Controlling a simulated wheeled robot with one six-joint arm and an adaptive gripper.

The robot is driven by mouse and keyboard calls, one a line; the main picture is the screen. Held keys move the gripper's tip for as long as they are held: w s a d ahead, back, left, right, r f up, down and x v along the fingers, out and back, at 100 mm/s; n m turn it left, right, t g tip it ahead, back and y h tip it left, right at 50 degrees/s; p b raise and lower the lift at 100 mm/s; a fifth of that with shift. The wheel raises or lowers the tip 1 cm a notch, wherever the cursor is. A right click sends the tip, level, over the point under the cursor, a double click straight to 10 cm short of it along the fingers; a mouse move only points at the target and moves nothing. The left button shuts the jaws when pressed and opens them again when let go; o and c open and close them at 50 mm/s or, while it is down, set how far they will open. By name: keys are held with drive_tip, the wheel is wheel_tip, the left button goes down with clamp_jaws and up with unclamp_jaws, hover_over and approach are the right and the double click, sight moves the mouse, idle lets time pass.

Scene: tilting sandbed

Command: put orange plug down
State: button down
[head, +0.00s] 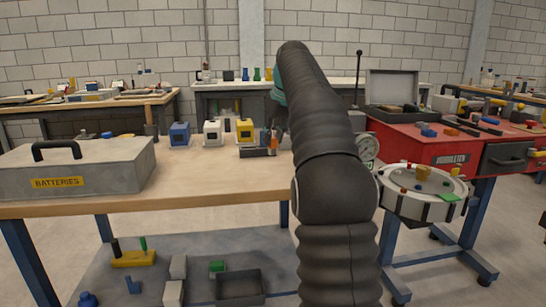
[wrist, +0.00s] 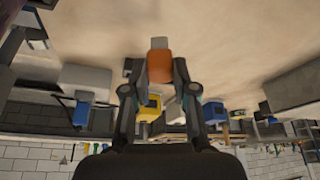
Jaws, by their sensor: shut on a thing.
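The orange plug (wrist: 160,67) has an orange body and a pale grey tip. My gripper (wrist: 158,78) is shut on it, with one dark finger on each side in the wrist view. The plug's tip points away from my palm, over the wooden tabletop. Whether it touches the table cannot be told. In the head view the orange plug (head: 274,140) shows as a small patch beside my arm, above the table. My arm hides most of the gripper there. A low dark block (head: 254,152) lies just left of the plug.
Blue (head: 180,134), white (head: 212,133) and yellow (head: 244,131) blocks stand left of the plug. A grey batteries box (head: 75,168) fills the table's left end. The middle front of the tabletop (head: 215,180) is clear. A red cart (head: 430,145) and round tray (head: 420,205) stand right.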

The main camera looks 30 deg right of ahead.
sight(274, 149)
drive_tip(key=shift+f+b, duration=0.75)
drive_tip(key=shift+f, duration=1.45)
drive_tip(key=shift+f, duration=0.1)
drive_tip(key=shift+f, duration=0.1)
drive_tip(key=c, duration=0.9)
unclamp_jaws()
drive_tip(key=shift+p+v, duration=1.65)
drive_tip(key=shift+v, duration=4.55)
